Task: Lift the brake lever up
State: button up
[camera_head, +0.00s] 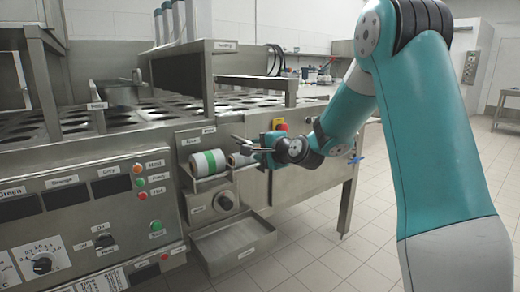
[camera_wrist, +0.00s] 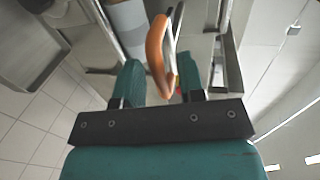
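My gripper (camera_head: 245,144) is held beside the front of the steel machine, near the label that seems to read Brake. In the wrist view its two teal fingers (camera_wrist: 160,68) are apart. An orange curved handle (camera_wrist: 154,45), which looks like the brake lever, reaches into the space between them. It seems nearer the right finger; I cannot tell whether it touches either.
A white roll with a green band (camera_head: 205,163) sits left of my gripper, with a knob (camera_head: 226,200) and a steel tray (camera_head: 232,243) below. A red button on yellow (camera_head: 281,125) is just behind my wrist.

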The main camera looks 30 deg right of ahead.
jog(key=shift+w, duration=0.15)
grip_shut()
jog(key=shift+r, duration=0.1)
